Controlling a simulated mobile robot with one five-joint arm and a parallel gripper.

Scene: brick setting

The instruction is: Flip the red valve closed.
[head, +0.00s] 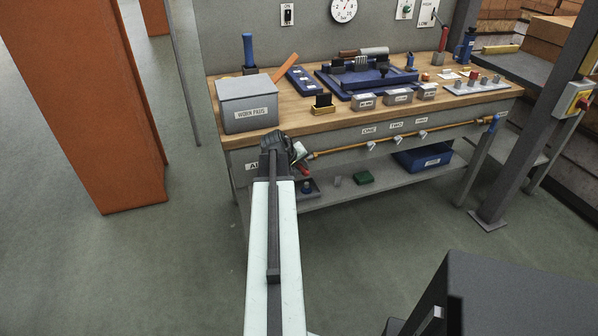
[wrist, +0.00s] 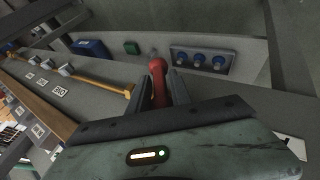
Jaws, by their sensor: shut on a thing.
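The red valve handle (wrist: 158,78) is in the middle of the wrist view, between the two dark fingers of my gripper (wrist: 165,88), which is shut on it. In the head view only a small red part of the valve (head: 304,169) shows, just below my gripper (head: 299,153), at the left end of the yellow pipe along the bench front. The rest of the handle and the valve body are hidden by my gripper and arm. The yellow pipe (head: 345,149) also shows in the wrist view (wrist: 100,82).
The bench (head: 240,140) carries a grey "WORN PADS" box (head: 248,95) above my arm. A lower shelf (head: 345,192) holds a blue bin (head: 422,159). An orange post (head: 95,110) stands left.

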